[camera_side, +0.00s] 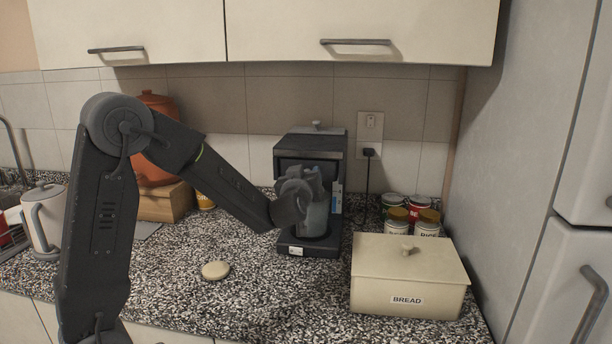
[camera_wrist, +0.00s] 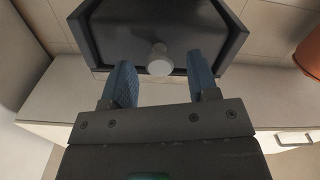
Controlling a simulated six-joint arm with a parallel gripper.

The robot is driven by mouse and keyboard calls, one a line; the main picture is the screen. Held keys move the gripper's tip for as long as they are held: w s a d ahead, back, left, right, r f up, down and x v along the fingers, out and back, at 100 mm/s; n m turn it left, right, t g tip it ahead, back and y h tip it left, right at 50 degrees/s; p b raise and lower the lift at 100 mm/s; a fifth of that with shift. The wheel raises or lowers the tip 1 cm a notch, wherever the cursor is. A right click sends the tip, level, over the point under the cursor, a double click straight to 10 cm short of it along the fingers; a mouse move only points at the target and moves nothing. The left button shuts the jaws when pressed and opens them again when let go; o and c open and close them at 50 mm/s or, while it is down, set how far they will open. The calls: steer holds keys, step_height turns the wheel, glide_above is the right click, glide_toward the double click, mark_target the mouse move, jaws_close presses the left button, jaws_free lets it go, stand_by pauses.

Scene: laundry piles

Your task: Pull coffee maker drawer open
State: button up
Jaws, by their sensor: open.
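The coffee maker (camera_side: 310,144) is a dark box with a low base, standing at the back of the counter. My gripper (camera_side: 318,180) is in front of its upper part and hides much of its front. In the wrist view, which looks upside down, the coffee maker (camera_wrist: 130,25) shows as a dark panel with a raised rim. A pale round knob (camera_wrist: 158,66) shows near its edge. My gripper (camera_wrist: 160,64) is open, with one blue finger on each side of the knob and gaps between. I cannot tell the knob's exact depth between the fingers.
A cream bread box (camera_side: 408,285) stands in front right of the coffee maker, with several cans (camera_side: 427,222) behind it. A round beige object (camera_side: 215,270) lies on the speckled counter. A fridge (camera_side: 520,130) bounds the right side. The left front counter is mostly clear.

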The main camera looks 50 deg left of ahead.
steer(key=shift+x, duration=1.05)
jaws_close()
